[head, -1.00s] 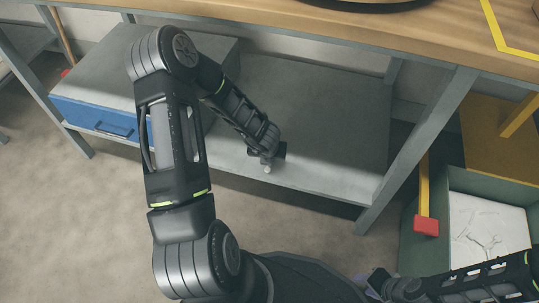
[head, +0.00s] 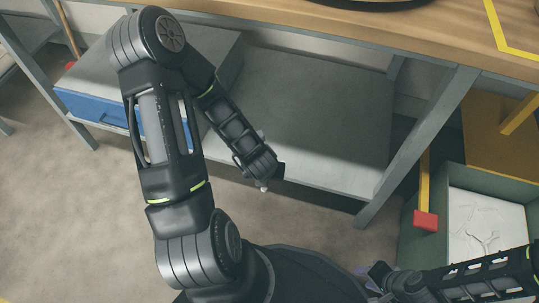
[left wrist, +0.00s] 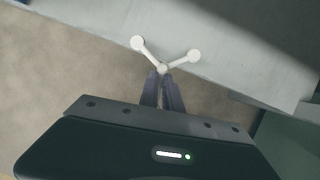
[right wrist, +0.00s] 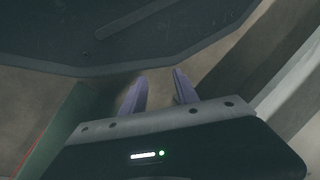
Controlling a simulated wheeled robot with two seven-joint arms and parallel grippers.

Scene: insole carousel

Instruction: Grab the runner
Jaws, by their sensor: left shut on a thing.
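The runner (left wrist: 162,66) is a small white Y-shaped piece with round ends, in the left wrist view. My left gripper (left wrist: 163,80) is shut on its near leg; the two other legs spread out ahead of the fingertips. In the head view, the left gripper (head: 268,177) is at the front edge of the grey lower shelf (head: 310,130), and only a small pale bit of the runner (head: 262,186) shows. My right gripper (right wrist: 158,78) is empty, with its fingers apart. In the head view it is low at the right (head: 380,278).
A blue-fronted drawer unit (head: 90,110) stands on the shelf's left part. A table leg (head: 420,145) stands right of the shelf. A green crate (head: 440,190) at the right holds a white sheet-like surface with a pale branching shape (head: 487,238).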

